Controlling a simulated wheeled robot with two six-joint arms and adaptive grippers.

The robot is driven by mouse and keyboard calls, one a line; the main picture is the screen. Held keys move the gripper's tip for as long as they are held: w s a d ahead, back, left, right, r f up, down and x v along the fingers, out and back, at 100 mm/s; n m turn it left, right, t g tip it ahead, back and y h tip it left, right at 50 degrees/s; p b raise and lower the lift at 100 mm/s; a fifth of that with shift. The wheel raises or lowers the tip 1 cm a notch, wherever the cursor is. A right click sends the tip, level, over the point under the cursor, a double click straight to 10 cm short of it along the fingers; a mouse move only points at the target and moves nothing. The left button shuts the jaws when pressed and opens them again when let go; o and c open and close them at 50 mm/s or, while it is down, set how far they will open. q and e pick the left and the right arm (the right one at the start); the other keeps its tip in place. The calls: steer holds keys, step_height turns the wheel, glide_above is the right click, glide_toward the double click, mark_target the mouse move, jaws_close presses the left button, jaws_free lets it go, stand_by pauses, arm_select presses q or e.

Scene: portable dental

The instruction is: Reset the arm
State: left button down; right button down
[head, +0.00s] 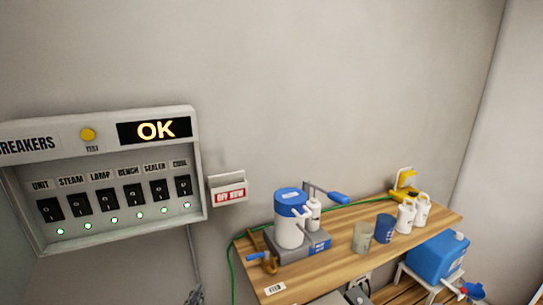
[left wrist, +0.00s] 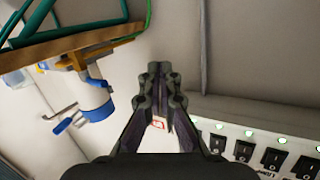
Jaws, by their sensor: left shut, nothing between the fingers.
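My left gripper (left wrist: 159,72) is shut and empty in the middle of the left wrist view, its fingertips close together. In the head view only a small grey part of it (head: 196,296) shows at the bottom edge, below the breaker panel (head: 199,165). The panel is on the wall at the left, with a lit "OK" display (head: 157,130) and a yellow test button (head: 88,134). Its row of black switches (head: 108,200) has lit green lamps beneath. In the left wrist view the switches (left wrist: 243,151) are at the lower right, apart from the fingertips. My right gripper is not in view.
A wooden shelf (head: 330,230) at the right holds a blue-and-white canister (head: 289,220), two cups and white bottles. A blue container (head: 438,256) stands lower right. The wall above is clear.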

arm_select(q)
steer(key=s+a+f+g+y, duration=0.1)
steer(key=s+f+g, duration=0.3)
steer(key=s, duration=0.3)
steer(key=s+a+f+n+g, duration=0.1)
steer(key=s+a+f+g, duration=0.15)
steer(key=s+g, duration=0.35)
steer(key=s+a+f+g+y, duration=0.1)
steer(key=s+f+g, duration=0.3)
steer(key=s, duration=0.5)
step_height(320, 180, down, 28)
steer(key=s+a+r, duration=0.1)
steer(key=s+a, duration=0.1)
steer(key=s, duration=0.1)
steer(key=s+a+f+n+g, duration=0.1)
steer(key=s+f, duration=1.3)
steer(key=s, duration=0.3)
steer(key=shift+s+f, duration=0.25)
steer(key=shift+f, duration=0.15)
